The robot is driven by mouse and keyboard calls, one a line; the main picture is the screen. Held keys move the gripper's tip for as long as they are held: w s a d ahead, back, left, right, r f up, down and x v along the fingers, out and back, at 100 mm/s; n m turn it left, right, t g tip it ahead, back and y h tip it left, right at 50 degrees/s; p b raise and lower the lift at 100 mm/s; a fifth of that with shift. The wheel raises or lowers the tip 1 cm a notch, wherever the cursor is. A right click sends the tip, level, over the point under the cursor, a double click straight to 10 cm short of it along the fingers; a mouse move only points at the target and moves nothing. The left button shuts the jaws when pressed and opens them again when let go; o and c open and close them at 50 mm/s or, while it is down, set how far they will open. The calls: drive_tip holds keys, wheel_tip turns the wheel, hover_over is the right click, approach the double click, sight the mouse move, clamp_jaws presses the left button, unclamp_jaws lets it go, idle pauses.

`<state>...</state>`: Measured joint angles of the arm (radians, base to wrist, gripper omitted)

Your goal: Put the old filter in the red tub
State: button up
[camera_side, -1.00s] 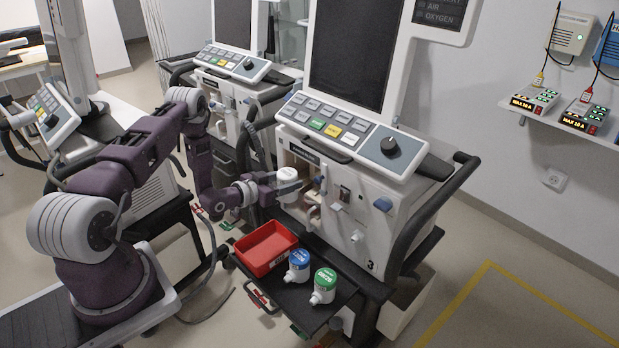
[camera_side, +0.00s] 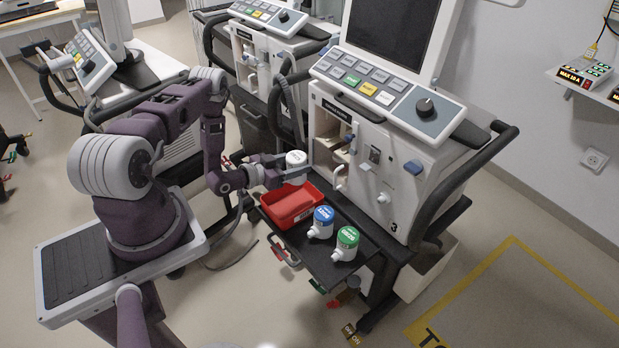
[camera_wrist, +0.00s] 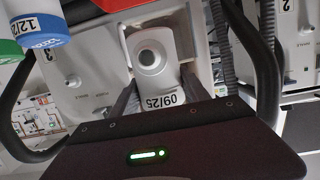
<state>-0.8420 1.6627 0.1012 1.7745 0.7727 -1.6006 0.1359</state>
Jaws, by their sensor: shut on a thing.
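The old filter (camera_side: 296,160) is a white cylinder held in my gripper (camera_side: 284,169). It is out of the ventilator's open bay (camera_side: 331,143), in front of it, near the back edge of the red tub. In the wrist view the filter (camera_wrist: 152,58) sits between the two fingers and shows the label 09/25. My gripper (camera_wrist: 155,97) is shut on it. The red tub (camera_side: 272,212) stands on the ventilator's lower shelf, and no filter shows in it. The tub also shows at the top of the wrist view (camera_wrist: 118,4).
A blue-topped filter (camera_side: 321,222) and a green-topped filter (camera_side: 345,243) stand on the dark shelf (camera_side: 372,244) right of the tub. The ventilator (camera_side: 385,150) rises behind, with a dark side handrail (camera_side: 478,178). A second ventilator (camera_side: 262,60) stands further back.

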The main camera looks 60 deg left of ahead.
drive_tip(key=f, duration=1.1)
drive_tip(key=shift+s+d+f, duration=0.1)
drive_tip(key=shift+s, duration=0.3)
drive_tip(key=o, duration=1.4)
drive_tip(key=shift+f, duration=0.15)
drive_tip(key=shift+c, duration=0.2)
